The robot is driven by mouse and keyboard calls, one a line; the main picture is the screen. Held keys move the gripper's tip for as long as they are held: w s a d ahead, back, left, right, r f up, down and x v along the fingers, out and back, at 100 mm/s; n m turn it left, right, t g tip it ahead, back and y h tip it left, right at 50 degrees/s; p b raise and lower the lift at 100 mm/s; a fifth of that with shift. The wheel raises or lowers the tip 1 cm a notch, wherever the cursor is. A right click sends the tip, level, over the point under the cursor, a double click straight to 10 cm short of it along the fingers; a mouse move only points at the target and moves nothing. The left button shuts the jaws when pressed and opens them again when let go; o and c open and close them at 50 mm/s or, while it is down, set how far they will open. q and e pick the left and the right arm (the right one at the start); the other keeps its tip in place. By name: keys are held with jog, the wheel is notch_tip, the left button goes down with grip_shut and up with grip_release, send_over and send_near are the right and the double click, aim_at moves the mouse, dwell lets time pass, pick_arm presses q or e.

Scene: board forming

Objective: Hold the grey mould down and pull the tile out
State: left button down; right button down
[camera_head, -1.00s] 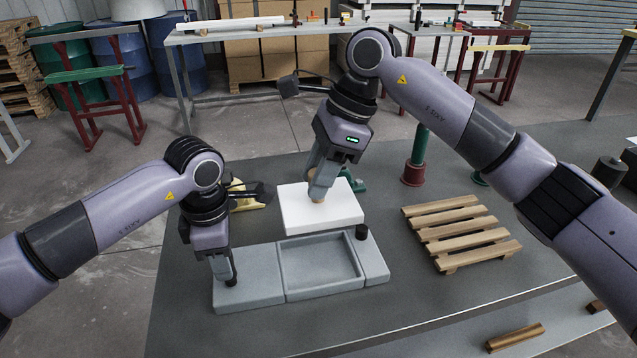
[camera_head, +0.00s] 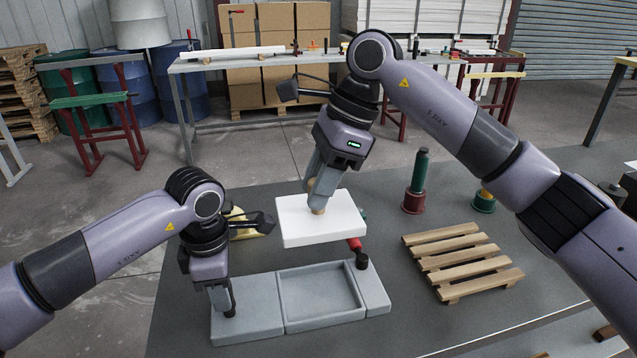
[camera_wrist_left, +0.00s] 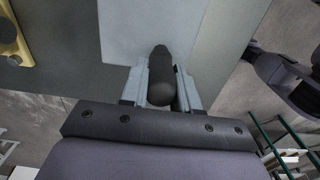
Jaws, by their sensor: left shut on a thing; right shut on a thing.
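The grey mould (camera_head: 247,305) lies on the table with its recess (camera_head: 320,292) empty. A black knob (camera_head: 230,303) stands at its left end and another (camera_head: 362,260) at its right end. My left gripper (camera_head: 226,302) is shut on the left knob, which also shows between the fingers in the left wrist view (camera_wrist_left: 161,88). The white tile (camera_head: 338,228) hangs in the air above and behind the mould, clear of it. My right gripper (camera_head: 318,206) is shut on the tan knob (camera_head: 318,210) on top of the tile.
A wooden slatted rack (camera_head: 462,262) sits to the right. Behind it stand a green and red post-like tool (camera_head: 416,185) and a yellow and green object (camera_head: 484,201). A red-handled tool (camera_head: 355,245) lies behind the mould. A yellow object (camera_head: 243,224) is behind my left gripper.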

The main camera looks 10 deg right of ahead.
pick_arm(q)
jog(key=shift+f, duration=0.15)
jog(key=c, duration=0.8)
grip_release()
jog(key=shift+a, duration=0.1)
jog(key=shift+o, duration=0.2)
notch_tip(320, 180, up, 12)
jog(key=shift+r, duration=0.1)
